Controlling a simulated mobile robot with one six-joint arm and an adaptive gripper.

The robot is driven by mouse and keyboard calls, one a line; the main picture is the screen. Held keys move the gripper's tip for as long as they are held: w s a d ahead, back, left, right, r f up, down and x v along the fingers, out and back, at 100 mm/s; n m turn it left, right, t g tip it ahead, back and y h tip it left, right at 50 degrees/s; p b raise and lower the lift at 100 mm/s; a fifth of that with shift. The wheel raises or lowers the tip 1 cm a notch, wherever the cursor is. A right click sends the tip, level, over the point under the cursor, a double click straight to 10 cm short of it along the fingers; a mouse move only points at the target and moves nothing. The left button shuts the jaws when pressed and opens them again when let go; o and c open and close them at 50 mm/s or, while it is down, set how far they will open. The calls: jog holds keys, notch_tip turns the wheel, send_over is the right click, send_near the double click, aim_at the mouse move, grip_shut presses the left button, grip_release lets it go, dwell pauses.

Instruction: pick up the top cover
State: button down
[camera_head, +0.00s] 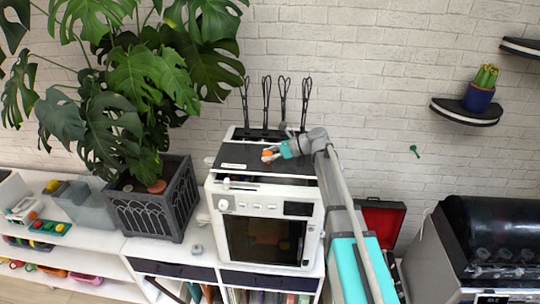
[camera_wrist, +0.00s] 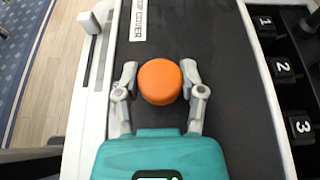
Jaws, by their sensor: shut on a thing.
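The top cover (camera_head: 240,158) is a flat dark panel with a white label, at the top of a white box-shaped machine (camera_head: 221,222). In the wrist view the cover (camera_wrist: 205,45) fills the middle, and its label lies at the upper left. An orange round knob (camera_wrist: 159,82) stands on the cover. My gripper (camera_wrist: 159,76) has its two grey fingers shut on this knob, one on each side. In the head view my gripper (camera_head: 270,154) reaches the cover from the right. I cannot tell whether the cover is raised off the machine.
Several black looped stands (camera_head: 266,100) rise behind the machine. Black slots numbered 1, 2 and 3 (camera_wrist: 283,68) lie right of the cover. A large potted plant (camera_head: 152,213) stands close on the left. An open red case (camera_head: 381,220) and a dark-lidded machine (camera_head: 490,235) are right.

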jog(key=shift+r+p, duration=3.2)
jog(key=shift+r, duration=0.45)
jog(key=shift+s, duration=0.1)
